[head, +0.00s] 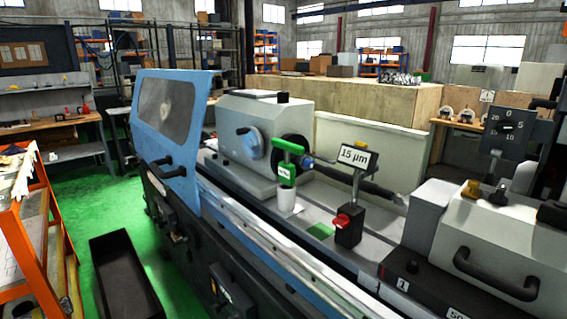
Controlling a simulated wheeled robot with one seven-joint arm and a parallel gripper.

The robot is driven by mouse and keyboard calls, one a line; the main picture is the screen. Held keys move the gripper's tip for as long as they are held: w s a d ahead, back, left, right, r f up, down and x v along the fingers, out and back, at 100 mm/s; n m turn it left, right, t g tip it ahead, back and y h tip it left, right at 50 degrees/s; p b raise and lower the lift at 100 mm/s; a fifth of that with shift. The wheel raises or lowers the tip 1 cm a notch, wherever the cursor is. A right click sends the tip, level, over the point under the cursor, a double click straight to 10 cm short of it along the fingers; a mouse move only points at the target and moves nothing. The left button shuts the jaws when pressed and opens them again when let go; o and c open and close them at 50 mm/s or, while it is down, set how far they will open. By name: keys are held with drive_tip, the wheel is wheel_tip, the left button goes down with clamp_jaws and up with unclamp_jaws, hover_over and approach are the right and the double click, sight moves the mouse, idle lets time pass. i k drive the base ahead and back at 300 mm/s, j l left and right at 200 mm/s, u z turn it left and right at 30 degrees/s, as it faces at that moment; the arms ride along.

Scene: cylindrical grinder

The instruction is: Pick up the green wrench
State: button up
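A green T-shaped tool, which looks like the green wrench (289,147), stands upright in the middle of the head view on the bed of the grinder. Its crossbar is at the top, and a pale label shows below it on the green part. Its lower end meets a white cylindrical holder (287,198); whether it goes inside cannot be told. My gripper is not in view.
The grinder's blue door (172,125) stands at left. A "15 µm" sign (354,157) on a stand with a red-topped block (347,224) is right of the wrench. The headstock (262,135) is behind it. A dark bin (125,277) and orange rack (40,240) are lower left.

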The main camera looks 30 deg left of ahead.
sight(286, 171)
drive_tip(key=i+j+z, duration=0.1)
drive_tip(key=j, duration=0.45)
drive_tip(key=i+j, duration=0.15)
drive_tip(key=j, duration=0.4)
drive_tip(key=i+j+z, duration=0.15)
drive_tip(key=j, duration=0.4)
drive_tip(key=i+j+z, duration=0.1)
drive_tip(key=j, duration=1.05)
drive_tip(key=i+z, duration=0.05)
drive_tip(key=i, duration=0.05)
